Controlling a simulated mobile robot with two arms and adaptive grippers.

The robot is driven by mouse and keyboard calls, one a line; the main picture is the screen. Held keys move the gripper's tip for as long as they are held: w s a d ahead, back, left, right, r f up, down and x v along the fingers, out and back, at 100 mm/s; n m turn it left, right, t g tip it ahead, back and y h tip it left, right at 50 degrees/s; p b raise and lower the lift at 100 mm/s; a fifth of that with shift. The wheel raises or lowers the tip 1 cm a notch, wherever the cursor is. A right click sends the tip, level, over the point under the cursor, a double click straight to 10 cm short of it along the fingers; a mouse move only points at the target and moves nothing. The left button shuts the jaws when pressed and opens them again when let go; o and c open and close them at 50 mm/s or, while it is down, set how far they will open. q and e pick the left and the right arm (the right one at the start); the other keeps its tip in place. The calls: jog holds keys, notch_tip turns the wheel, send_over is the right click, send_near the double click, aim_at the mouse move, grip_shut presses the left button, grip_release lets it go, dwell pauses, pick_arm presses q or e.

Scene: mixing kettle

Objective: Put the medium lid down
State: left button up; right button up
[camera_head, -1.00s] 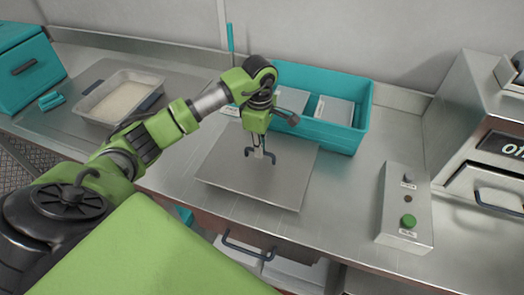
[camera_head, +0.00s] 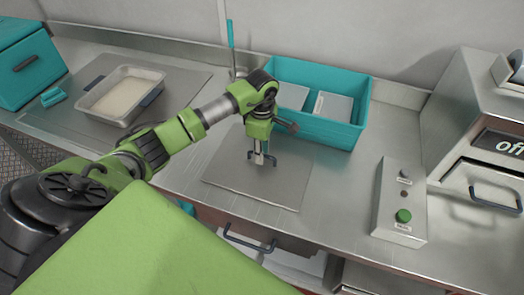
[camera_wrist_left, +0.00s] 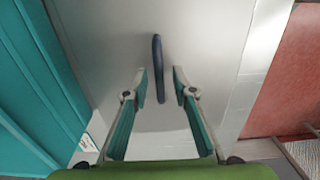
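The medium lid is a square grey metal plate (camera_head: 290,185) lying flat on the counter in the head view. It has a dark bar handle (camera_wrist_left: 158,68) at its middle. My left gripper (camera_head: 262,158) is right over the handle, pointing down. In the left wrist view its two fingertips (camera_wrist_left: 160,84) stand on either side of the handle, with a visible gap on both sides. The left gripper is open and holds nothing. My right gripper is not in view.
A teal bin (camera_head: 335,132) with white boxes stands behind the lid. A metal tray of pale contents (camera_head: 122,97) is at the left. A control box with a green button (camera_head: 403,216) and a steel machine (camera_head: 475,130) are at the right. A drawer handle (camera_head: 247,240) is below the counter edge.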

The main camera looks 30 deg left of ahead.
pick_arm(q)
jog(key=shift+r, duration=0.1)
jog(key=shift+w+r, duration=0.1)
jog(key=shift+r, duration=0.1)
notch_tip(320, 180, up, 12)
jog(key=b, duration=0.4)
jog(key=shift+f, duration=0.2)
